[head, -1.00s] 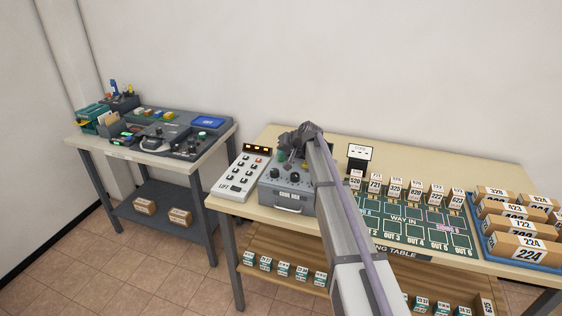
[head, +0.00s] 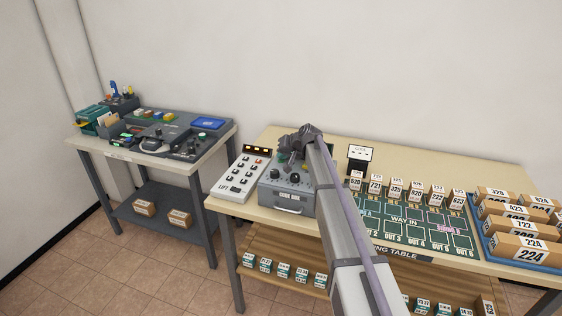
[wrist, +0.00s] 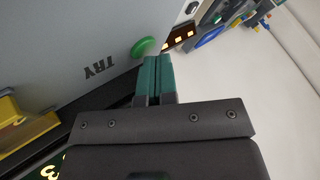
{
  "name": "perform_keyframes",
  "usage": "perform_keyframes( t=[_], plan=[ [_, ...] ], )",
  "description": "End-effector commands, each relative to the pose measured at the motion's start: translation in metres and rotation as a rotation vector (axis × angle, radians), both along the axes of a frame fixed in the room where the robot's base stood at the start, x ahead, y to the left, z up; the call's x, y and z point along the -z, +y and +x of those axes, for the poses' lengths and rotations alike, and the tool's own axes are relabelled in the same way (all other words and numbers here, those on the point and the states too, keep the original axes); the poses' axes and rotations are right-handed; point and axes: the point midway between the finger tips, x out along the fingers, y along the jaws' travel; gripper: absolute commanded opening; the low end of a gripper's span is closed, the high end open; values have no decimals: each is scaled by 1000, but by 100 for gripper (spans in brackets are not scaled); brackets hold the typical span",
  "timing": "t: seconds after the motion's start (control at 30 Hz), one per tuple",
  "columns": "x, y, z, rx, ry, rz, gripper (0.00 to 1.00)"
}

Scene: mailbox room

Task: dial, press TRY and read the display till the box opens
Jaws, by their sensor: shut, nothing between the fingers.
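The grey box (head: 287,198) stands on the wooden table with black dials on its sloped top and a handle on its front. In the wrist view its grey face (wrist: 60,35) carries the word TRY beside a round green button (wrist: 143,47). My gripper (wrist: 158,60) is shut and empty, its green fingertips right beside the button; I cannot tell whether they touch it. In the head view my gripper (head: 296,155) is over the back of the box and hides part of its top. A black display with orange marks (head: 256,149) is behind the white keypad panel; its marks are too small to read.
The white LIFT panel (head: 240,177) is left of the box. Right of it are a small stand card (head: 359,155), a row of numbered small boxes (head: 415,190), a green mat (head: 407,232) and a blue tray (head: 484,240). A grey bench (head: 150,155) stands at the left.

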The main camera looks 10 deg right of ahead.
Motion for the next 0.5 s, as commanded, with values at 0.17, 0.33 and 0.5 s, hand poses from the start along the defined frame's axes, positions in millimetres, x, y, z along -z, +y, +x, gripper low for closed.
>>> perform_keyframes(
  t=[0.17, 0.33, 0.5],
  plan=[
    [0, 0, 0, 0, 0, 0, 0],
    [-1, 0, 0, 0, 0, 0, 0],
    [-11, 0, 0, 0, 0, 0, 0]
  ],
)
